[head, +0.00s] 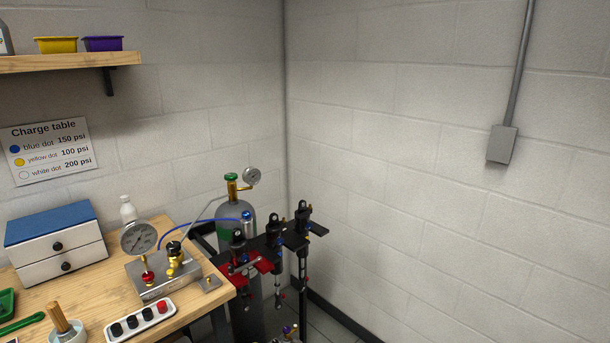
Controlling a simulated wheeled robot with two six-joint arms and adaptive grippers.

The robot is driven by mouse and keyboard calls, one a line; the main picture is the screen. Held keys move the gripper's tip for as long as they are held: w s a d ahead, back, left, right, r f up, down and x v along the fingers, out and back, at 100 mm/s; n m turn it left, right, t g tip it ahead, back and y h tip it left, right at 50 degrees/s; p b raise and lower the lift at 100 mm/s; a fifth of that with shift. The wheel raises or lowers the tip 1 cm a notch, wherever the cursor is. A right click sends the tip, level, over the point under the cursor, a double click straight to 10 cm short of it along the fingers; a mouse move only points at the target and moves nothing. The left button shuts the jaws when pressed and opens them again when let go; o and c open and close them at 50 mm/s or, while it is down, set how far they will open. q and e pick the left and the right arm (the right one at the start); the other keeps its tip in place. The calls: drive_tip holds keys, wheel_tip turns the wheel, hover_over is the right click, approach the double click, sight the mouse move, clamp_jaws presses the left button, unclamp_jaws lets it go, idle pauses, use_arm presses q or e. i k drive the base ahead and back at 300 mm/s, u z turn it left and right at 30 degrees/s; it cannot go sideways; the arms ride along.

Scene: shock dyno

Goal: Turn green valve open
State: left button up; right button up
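The green valve (231,177) is a small round green knob on a brass stem. It sits on top of a grey gas cylinder (236,212) in the corner behind the bench. A round gauge (252,175) is fitted just right of the stem. The knob is in plain view with nothing touching it. Whether it is open or closed cannot be told from here. The lower part of the cylinder is hidden behind a black rack. Neither of my grippers is in view.
A black rack (272,240) with several upright shocks stands in front of the cylinder. A blue hose (185,225) runs to the gauge block (163,278) on the wooden bench (90,290). A wall shelf (70,61) is at upper left. Space above the valve is clear.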

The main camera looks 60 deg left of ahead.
sight(231, 177)
drive_tip(key=z, duration=0.15)
drive_tip(key=i, duration=1.2)
drive_tip(key=u, duration=2.8)
